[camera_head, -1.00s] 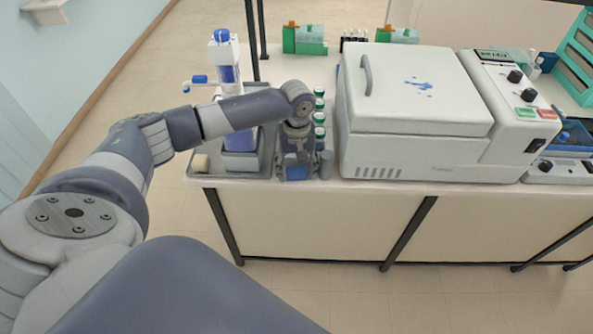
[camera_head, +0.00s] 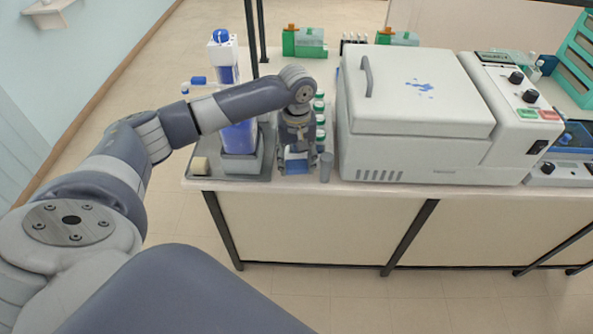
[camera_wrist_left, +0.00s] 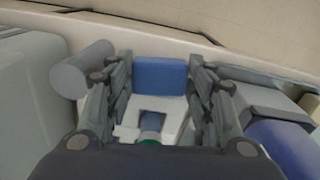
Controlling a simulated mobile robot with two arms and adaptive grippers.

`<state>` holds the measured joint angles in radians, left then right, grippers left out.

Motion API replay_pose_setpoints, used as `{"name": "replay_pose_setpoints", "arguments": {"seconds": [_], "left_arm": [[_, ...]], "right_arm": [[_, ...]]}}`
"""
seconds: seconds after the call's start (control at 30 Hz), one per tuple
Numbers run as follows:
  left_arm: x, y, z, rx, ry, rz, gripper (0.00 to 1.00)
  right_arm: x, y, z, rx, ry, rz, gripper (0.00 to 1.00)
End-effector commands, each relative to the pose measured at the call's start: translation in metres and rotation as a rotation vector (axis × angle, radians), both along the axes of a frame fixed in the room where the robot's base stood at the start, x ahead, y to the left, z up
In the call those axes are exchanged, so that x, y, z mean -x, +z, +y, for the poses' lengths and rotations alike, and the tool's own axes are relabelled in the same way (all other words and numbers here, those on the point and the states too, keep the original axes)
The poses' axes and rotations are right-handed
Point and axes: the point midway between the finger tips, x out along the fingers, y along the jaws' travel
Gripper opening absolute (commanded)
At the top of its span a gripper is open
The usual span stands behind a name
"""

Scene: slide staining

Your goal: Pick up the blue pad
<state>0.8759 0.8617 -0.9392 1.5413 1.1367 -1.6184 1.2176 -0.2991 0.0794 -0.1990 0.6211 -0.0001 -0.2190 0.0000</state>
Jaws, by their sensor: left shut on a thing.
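The blue pad (camera_head: 296,167) is a small flat blue block at the front edge of the bench, below my left gripper (camera_head: 296,148). In the left wrist view the pad (camera_wrist_left: 160,76) lies between the two fingers of my left gripper (camera_wrist_left: 160,82), which are shut on it. A pale part adjoins the pad on the gripper side. Contact at the fingertips is hard to make out. My right gripper is not in view.
A grey cylinder (camera_head: 326,167) stands close to the right of the pad. Green-capped bottles (camera_head: 320,119) stand behind it. A large white machine (camera_head: 415,120) is to the right. A grey tray (camera_head: 262,165) with a blue-and-white bottle (camera_head: 238,138) is to the left.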

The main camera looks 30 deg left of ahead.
Motion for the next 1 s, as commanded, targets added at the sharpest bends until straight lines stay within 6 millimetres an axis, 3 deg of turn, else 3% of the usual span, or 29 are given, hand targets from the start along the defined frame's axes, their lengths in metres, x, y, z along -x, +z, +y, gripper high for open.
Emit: {"name": "replay_pose_setpoints", "arguments": {"seconds": [0.6,0.8,1.0], "left_arm": [[0.076,0.008,-0.104,0.004,-0.006,0.000,0.40],[0.092,0.011,-0.123,0.001,-0.003,0.002,0.40],[0.096,0.012,-0.128,0.001,0.000,0.002,0.40]], "right_arm": [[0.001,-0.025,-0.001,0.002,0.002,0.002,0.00],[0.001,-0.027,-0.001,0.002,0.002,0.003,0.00],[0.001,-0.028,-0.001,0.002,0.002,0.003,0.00]]}}
